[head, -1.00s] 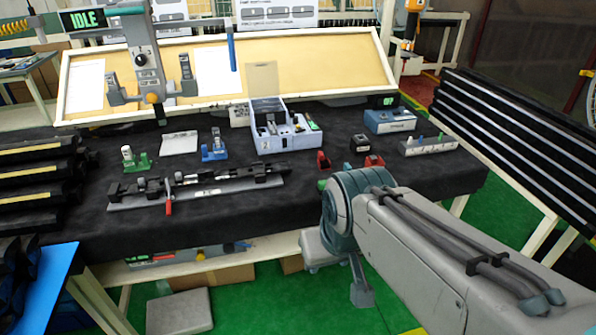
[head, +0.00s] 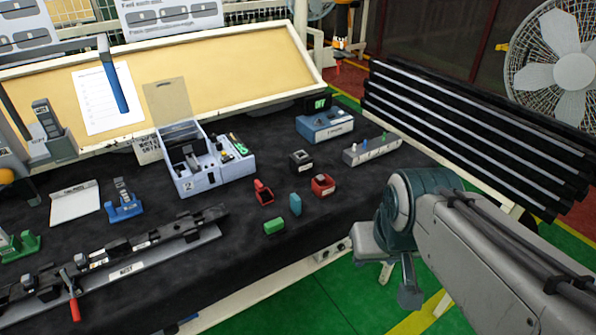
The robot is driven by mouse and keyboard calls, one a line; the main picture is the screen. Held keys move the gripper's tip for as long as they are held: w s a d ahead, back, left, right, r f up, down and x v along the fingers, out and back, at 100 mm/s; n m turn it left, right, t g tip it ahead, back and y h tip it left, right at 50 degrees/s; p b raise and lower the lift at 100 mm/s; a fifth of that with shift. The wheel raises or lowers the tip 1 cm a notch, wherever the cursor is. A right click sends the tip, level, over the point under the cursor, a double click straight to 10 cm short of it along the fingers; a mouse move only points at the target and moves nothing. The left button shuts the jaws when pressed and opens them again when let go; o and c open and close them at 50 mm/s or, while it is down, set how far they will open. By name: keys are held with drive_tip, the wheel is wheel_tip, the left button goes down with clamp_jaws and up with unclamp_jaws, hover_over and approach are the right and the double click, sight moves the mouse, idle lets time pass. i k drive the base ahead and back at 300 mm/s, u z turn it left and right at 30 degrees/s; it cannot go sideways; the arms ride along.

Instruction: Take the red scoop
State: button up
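A small red piece with a dark hollow (head: 264,192), which looks like the red scoop, lies on the black-covered bench (head: 225,265) right of the white divided box. A second red thing, a blocky red holder (head: 322,186) with a grey top, sits to its right. My arm reaches in from the lower right, its teal joint out past the bench's front right edge. My gripper cannot be made out in this view, and nothing of mine touches the red pieces.
Close to the red pieces are a green block (head: 274,226), a teal piece (head: 295,204) and a black block (head: 301,160). The white divided box (head: 206,172) stands behind left. A blue device (head: 325,126) and a grey rack (head: 371,150) stand behind right. A long clip rail (head: 125,268) lies front left.

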sight(264, 196)
drive_tip(key=z, duration=0.15)
drive_tip(key=i, duration=0.65)
drive_tip(key=u, duration=0.6)
drive_tip(key=i, duration=0.6)
drive_tip(key=u, duration=0.55)
